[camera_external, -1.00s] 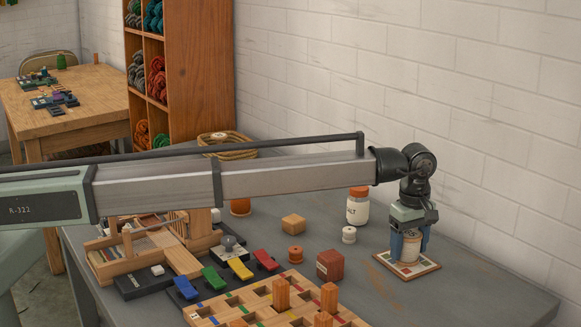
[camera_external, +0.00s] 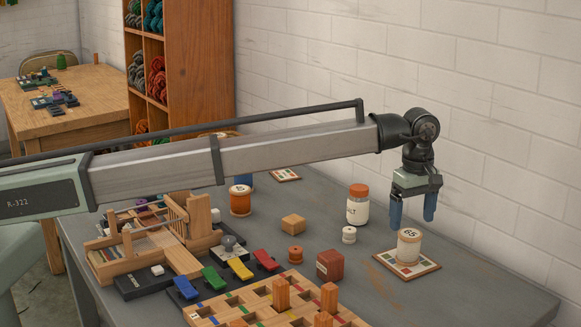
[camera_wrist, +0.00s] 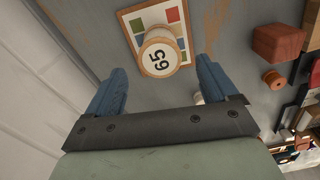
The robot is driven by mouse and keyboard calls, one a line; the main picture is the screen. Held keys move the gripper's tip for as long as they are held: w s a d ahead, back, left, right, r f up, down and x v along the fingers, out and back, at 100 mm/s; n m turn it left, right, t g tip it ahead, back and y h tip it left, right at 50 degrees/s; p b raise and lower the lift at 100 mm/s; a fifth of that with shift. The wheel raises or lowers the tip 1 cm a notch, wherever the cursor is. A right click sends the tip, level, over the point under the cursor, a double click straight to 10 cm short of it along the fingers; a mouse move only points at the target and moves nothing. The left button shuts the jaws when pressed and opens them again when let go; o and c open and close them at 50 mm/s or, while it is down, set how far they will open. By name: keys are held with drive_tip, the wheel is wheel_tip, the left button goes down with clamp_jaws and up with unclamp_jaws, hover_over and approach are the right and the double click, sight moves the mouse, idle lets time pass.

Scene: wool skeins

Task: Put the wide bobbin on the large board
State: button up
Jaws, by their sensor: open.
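The wide bobbin, a cream spool with a tan rim and a number on its top (camera_external: 409,247), stands upright on a square board with coloured patches (camera_external: 405,266) at the right of the table. In the wrist view the bobbin (camera_wrist: 158,53) stands on the board (camera_wrist: 133,27), ahead of the fingertips. My gripper (camera_external: 412,222) is open and empty, with its two blue fingers above the bobbin and clear of it. In the wrist view my gripper (camera_wrist: 163,75) shows its fingers spread wide. A smaller patterned board (camera_external: 285,175) lies at the back of the table.
A jar with an orange lid (camera_external: 358,205), a small white spool (camera_external: 349,235), a red block (camera_external: 330,264) and an orange spool (camera_external: 295,254) stand left of the board. A numbered orange spool (camera_external: 240,200) stands farther back. The table's right end is clear.

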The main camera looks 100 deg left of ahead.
sight(410, 233)
drive_tip(key=shift+r, duration=2.3)
